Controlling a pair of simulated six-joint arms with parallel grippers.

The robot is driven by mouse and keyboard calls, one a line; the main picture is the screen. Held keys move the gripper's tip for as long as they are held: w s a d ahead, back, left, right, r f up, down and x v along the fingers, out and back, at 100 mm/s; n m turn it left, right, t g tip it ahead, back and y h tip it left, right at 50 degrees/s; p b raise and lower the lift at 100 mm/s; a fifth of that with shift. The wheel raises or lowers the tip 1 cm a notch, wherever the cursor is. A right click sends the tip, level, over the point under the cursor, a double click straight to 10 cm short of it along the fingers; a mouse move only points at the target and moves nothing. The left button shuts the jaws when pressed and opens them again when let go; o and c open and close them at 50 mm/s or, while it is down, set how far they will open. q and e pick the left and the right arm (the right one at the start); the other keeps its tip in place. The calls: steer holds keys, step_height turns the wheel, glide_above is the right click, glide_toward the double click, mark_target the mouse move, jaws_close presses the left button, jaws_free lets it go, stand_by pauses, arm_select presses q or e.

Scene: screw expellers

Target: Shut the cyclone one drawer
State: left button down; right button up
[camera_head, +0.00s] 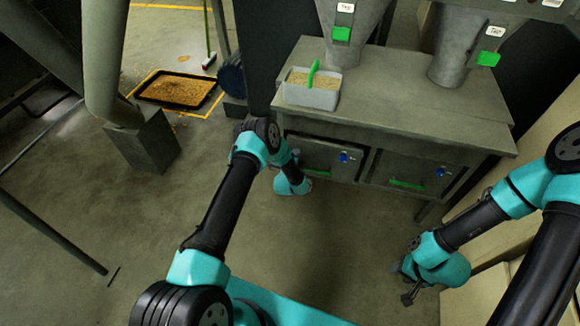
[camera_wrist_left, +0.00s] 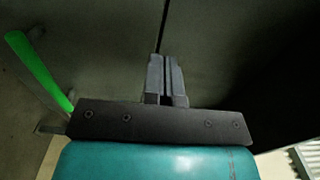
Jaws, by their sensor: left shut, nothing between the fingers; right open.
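Two grey drawers sit under the bench in the head view: a left drawer (camera_head: 325,157) and a right drawer (camera_head: 395,170). Each has a blue latch and a green handle. The labels above are too small to tell which is cyclone one. My left gripper (camera_head: 296,155) is at the left drawer's left side, partly hidden by its own wrist. In the left wrist view its fingers (camera_wrist_left: 166,80) are shut and empty before a dark panel, with a green bar (camera_wrist_left: 40,72) to their left. My right gripper (camera_head: 405,282) is open, low at the right, away from the drawers.
A grey bench (camera_head: 415,95) stands above the drawers, bearing a tub (camera_head: 311,94) with a green scoop and two metal cones. A black tray (camera_head: 178,90) of grain lies on the floor at the back left. Floor before the right drawer is clear.

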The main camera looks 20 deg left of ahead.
mark_target(328, 146)
arm_select(q)
steer(key=s, duration=0.7)
steer(key=shift+s+d, duration=0.15)
steer(key=shift+d, duration=0.15)
steer(key=d+f, duration=0.1)
steer(key=d, duration=1.2)
steer(key=shift+w, duration=0.45)
steer(key=shift+w, duration=0.1)
steer(key=w, duration=0.9)
steer(key=w+a, duration=0.1)
steer(key=w, duration=0.3)
steer(key=shift+w, duration=0.4)
